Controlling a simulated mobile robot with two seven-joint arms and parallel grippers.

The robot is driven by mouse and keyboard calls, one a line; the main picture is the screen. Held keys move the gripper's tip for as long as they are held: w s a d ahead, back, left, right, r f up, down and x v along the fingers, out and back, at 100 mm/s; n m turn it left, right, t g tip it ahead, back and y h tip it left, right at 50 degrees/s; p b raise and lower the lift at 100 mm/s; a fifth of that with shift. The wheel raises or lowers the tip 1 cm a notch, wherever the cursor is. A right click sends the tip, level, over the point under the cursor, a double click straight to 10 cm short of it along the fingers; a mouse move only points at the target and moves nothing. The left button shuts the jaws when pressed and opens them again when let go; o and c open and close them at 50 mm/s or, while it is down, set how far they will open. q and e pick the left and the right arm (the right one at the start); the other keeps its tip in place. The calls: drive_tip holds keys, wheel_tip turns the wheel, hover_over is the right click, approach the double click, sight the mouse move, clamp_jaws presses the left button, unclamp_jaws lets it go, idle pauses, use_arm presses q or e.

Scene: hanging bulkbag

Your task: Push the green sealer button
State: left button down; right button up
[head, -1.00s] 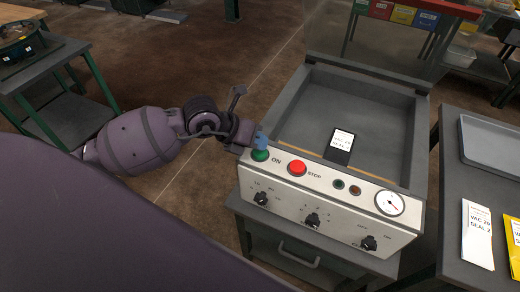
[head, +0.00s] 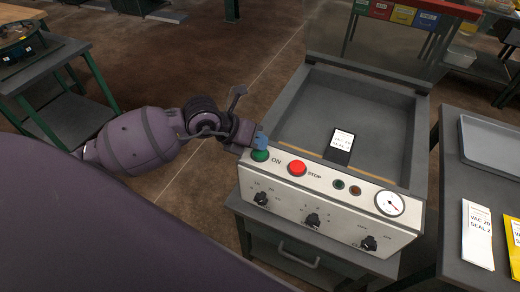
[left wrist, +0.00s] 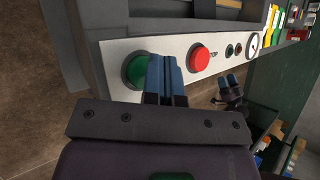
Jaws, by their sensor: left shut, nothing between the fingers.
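The green button (head: 260,155) marked ON is at the left end of the sealer's white front panel (head: 284,200). My left gripper (head: 261,141) is shut and empty, with its blue fingertips just behind and over the green button in the head view. In the left wrist view the shut fingers (left wrist: 165,68) lie just right of the green button (left wrist: 135,70) and hide part of its edge. I cannot tell whether they touch it. My right gripper (left wrist: 230,82) shows small at the right in the left wrist view; its opening is unclear.
The red STOP button (head: 297,168) is right of the green one, then two small lamps and a gauge (head: 389,203). Knobs sit below. A black pouch (head: 339,146) lies in the sealer's open chamber. A table with a grey tray (head: 492,145) stands right.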

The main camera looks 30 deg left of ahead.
idle(0.3)
use_arm(q)
drive_tip(key=shift+f, duration=0.1)
drive_tip(key=shift+f, duration=0.35)
drive_tip(key=shift+r, duration=0.1)
idle(0.4)
drive_tip(key=shift+r+p, duration=0.3)
drive_tip(key=shift+r, duration=0.1)
